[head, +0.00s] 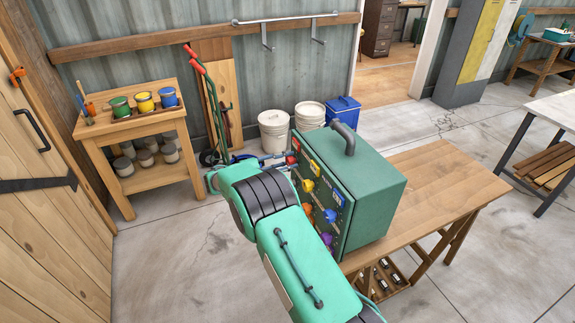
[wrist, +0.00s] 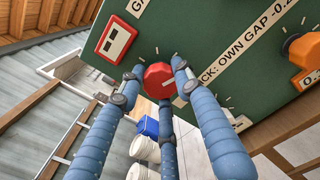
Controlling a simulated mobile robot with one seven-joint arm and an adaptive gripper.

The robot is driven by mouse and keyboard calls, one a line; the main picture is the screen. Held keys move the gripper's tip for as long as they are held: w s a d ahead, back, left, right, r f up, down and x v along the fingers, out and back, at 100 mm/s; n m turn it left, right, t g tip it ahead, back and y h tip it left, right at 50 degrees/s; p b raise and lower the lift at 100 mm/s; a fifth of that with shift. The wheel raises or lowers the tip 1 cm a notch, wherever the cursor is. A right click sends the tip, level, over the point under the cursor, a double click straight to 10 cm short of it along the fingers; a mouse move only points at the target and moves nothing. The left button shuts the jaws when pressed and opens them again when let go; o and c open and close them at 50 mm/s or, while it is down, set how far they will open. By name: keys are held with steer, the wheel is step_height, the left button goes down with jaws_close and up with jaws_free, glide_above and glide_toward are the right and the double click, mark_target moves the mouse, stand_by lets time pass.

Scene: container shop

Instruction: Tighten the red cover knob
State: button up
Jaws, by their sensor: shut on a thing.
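The red cover knob (wrist: 158,80) sits on a green panel in the wrist view, with pale tick marks around it and a light line on its face. My gripper (wrist: 160,82) has its three blue fingers shut around the knob, their tips at its sides. In the head view my gripper (head: 275,161) reaches the left front of the green machine box (head: 372,200), which stands on a wooden bench. My arm hides part of the panel there.
A red-framed block with a pale face (wrist: 116,42) and an orange knob (wrist: 303,48) are on the same panel. Yellow (head: 307,185) and blue (head: 330,215) knobs sit lower. White buckets (head: 273,132) and a blue bin (head: 343,109) stand behind. The bench's right side is clear.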

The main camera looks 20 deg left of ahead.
steer(key=m+b, duration=0.4)
steer(key=m, duration=0.3)
steer(key=shift+r, duration=0.1)
steer(key=m+b, duration=0.3)
steer(key=m, duration=0.3)
steer(key=shift+d+m+b, duration=0.15)
steer(key=shift+m+b, duration=0.15)
steer(key=shift+b, duration=0.05)
steer(key=shift+f, duration=0.2)
steer(key=o, duration=1.2)
steer(key=shift+s+d+r, duration=0.1)
steer(key=shift+c, duration=0.2)
steer(key=shift+s+a, duration=0.15)
steer(key=shift+a, duration=0.15)
steer(key=v, duration=1.1)
steer(key=shift+s+a, duration=0.15)
